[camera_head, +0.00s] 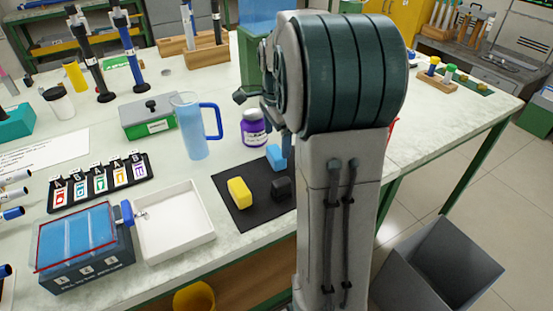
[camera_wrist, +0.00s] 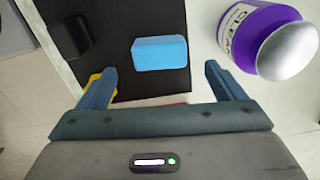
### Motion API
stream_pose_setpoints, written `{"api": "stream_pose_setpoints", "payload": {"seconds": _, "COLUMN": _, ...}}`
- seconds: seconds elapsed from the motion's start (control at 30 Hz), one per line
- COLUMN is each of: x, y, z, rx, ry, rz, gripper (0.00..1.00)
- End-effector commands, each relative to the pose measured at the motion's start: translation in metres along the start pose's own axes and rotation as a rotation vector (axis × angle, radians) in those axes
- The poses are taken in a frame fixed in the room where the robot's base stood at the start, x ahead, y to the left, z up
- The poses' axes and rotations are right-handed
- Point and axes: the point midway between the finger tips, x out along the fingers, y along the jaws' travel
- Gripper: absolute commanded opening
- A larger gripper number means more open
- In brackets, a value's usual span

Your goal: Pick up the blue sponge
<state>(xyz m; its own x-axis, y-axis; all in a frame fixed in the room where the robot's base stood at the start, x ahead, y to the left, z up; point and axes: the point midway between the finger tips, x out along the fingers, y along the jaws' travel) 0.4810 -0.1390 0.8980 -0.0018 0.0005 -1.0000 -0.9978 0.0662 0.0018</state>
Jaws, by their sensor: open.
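The blue sponge (camera_wrist: 160,53) lies on a black mat (camera_wrist: 135,88) in the wrist view, ahead of my gripper and between the lines of its two fingers. In the head view the blue sponge (camera_head: 276,156) is partly hidden behind my arm, near the mat's far edge. My gripper (camera_wrist: 160,82) is open and empty, its fingers apart, with the sponge just beyond the fingertips. In the head view my arm hides most of the gripper.
A yellow sponge (camera_head: 239,193) and a black block (camera_head: 281,188) share the mat. A purple bottle (camera_wrist: 268,38) stands close right of the blue sponge in the wrist view. A blue pitcher (camera_head: 193,128) and a white tray (camera_head: 176,225) stand to the left in the head view.

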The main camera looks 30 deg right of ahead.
Motion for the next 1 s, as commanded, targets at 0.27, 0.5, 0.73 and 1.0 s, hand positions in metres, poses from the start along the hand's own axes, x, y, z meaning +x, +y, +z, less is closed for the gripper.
{"api": "stream_pose_setpoints", "payload": {"seconds": 0.27, "x": 0.032, "y": 0.001, "z": 0.002, "rx": -0.001, "ry": -0.001, "rz": 0.002, "gripper": 0.89}}
{"api": "stream_pose_setpoints", "payload": {"seconds": 0.5, "x": 0.055, "y": 0.0, "z": 0.003, "rx": -0.001, "ry": 0.0, "rz": -0.001, "gripper": 0.89}}
{"api": "stream_pose_setpoints", "payload": {"seconds": 0.73, "x": 0.055, "y": 0.0, "z": 0.003, "rx": -0.002, "ry": 0.0, "rz": -0.002, "gripper": 0.86}}
{"api": "stream_pose_setpoints", "payload": {"seconds": 1.0, "x": 0.055, "y": 0.0, "z": 0.003, "rx": -0.002, "ry": 0.0, "rz": -0.002, "gripper": 0.41}}
